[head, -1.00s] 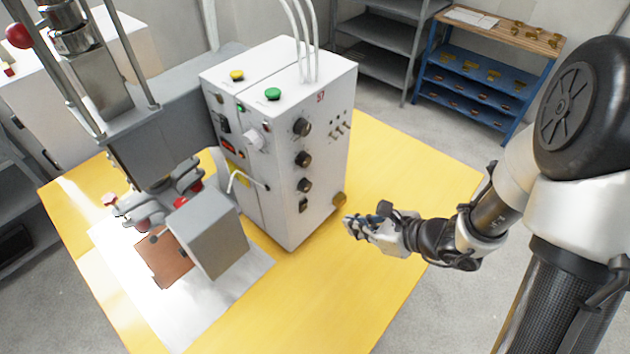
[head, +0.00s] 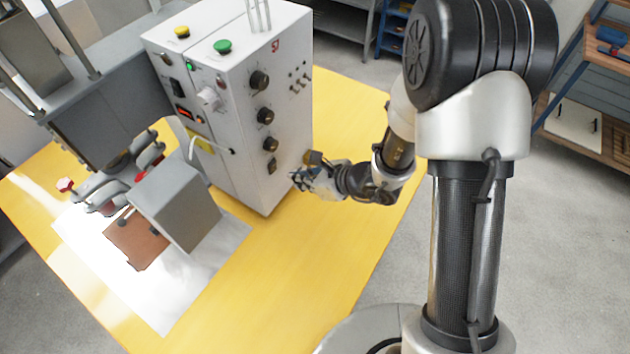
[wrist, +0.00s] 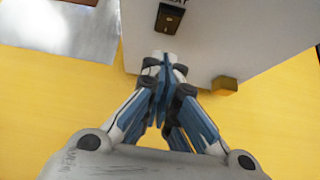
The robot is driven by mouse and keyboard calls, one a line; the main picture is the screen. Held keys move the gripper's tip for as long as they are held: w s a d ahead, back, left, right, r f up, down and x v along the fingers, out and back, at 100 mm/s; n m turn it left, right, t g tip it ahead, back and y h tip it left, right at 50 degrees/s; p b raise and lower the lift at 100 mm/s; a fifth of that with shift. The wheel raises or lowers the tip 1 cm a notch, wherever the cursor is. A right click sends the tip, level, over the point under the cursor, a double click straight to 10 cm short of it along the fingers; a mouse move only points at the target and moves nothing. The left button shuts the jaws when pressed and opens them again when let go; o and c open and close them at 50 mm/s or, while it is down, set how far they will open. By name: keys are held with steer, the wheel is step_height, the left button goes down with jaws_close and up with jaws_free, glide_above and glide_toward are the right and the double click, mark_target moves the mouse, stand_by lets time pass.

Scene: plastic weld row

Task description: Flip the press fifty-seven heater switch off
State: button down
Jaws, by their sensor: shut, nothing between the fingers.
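The press control cabinet (head: 228,120) is a white box with a red 57 near the top of its right face. A black rocker switch (head: 272,165) sits low on that face, below several black knobs. The switch also shows in the wrist view (wrist: 169,18) at the top edge, with lettering partly cut off above it. My gripper (head: 298,180) is just right of the cabinet's lower face. In the wrist view my gripper (wrist: 165,57) has its fingertips together and empty, just below the switch. I cannot tell whether they touch the face.
A brass-coloured block (wrist: 225,86) sticks out at the cabinet's lower corner, right of my fingers. The yellow table (head: 262,275) is clear in front. The press with a grey block (head: 177,205) stands left. Small toggles (head: 299,80) sit higher on the same face.

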mark_target(275, 166)
steer(key=shift+w+a+r, duration=0.15)
steer(key=shift+w+a, duration=0.35)
steer(key=shift+a, duration=0.35)
steer(key=shift+w+a+r, duration=0.15)
steer(key=shift+w+a, duration=0.35)
steer(key=shift+a, duration=0.35)
steer(key=shift+w+a, duration=0.15)
steer(key=shift+w+a+r, duration=0.1)
steer(key=shift+a+r, duration=0.1)
steer(key=shift+r, duration=0.15)
steer(key=shift+r+p, duration=0.35)
steer(key=shift+r, duration=0.35)
steer(key=shift+d, duration=0.1)
